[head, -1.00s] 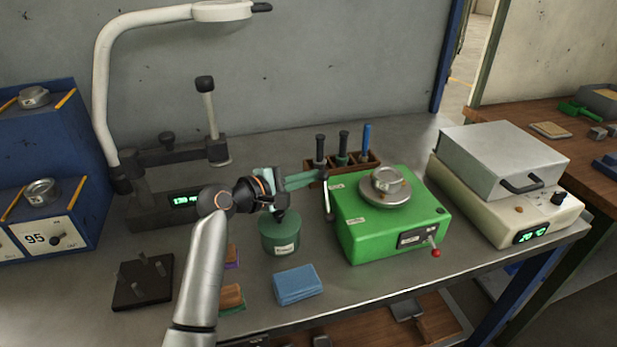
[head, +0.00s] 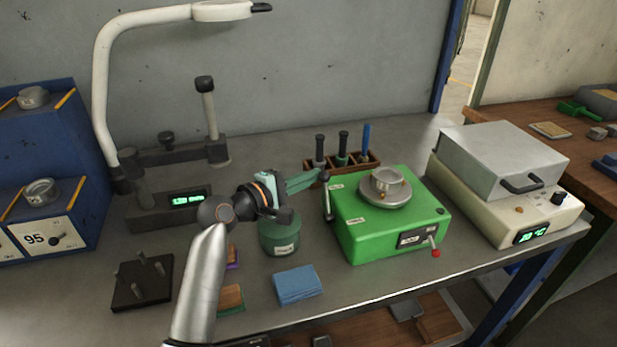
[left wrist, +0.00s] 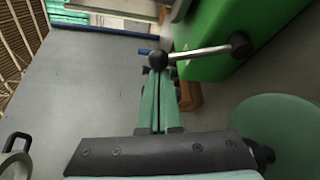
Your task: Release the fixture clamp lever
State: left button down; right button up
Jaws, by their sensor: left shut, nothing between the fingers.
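The clamp lever (head: 327,197) is a thin silver rod with dark ends on the left side of the green box (head: 354,235). In the left wrist view the lever (left wrist: 200,51) runs from a black ball knob (left wrist: 158,61) to a dark pivot on the box. My left gripper (head: 320,176) has its long green fingers together and empty, with the tips at the knob end of the lever. In the left wrist view the fingertips (left wrist: 158,74) are close to the knob; I cannot tell whether they touch. My right gripper is not in view.
A red-tipped lever (head: 434,248) is at the box's front. A green canister (head: 280,238) is under my left gripper. A tool rack (head: 347,166) stands behind. Blue cloths (head: 296,285) lie in front.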

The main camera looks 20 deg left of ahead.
aim_at(324, 178)
pick_arm(q)
jog(key=s+d+m+t+b, duration=0.1)
jog(key=s+m+b, duration=0.1)
jog(key=m, duration=0.1)
jog(key=shift+s+d+r+t+h, duration=0.3)
jog(key=shift+s+d+r+t, duration=0.05)
jog(key=shift+d+t, duration=0.05)
jog(key=s+d+m, duration=0.1)
jog(key=s+d, duration=0.1)
jog(key=s, duration=0.1)
jog(key=s+d+m+t+h, duration=0.1)
jog(key=shift+s+f+m, duration=0.2)
jog(key=shift+m, duration=0.1)
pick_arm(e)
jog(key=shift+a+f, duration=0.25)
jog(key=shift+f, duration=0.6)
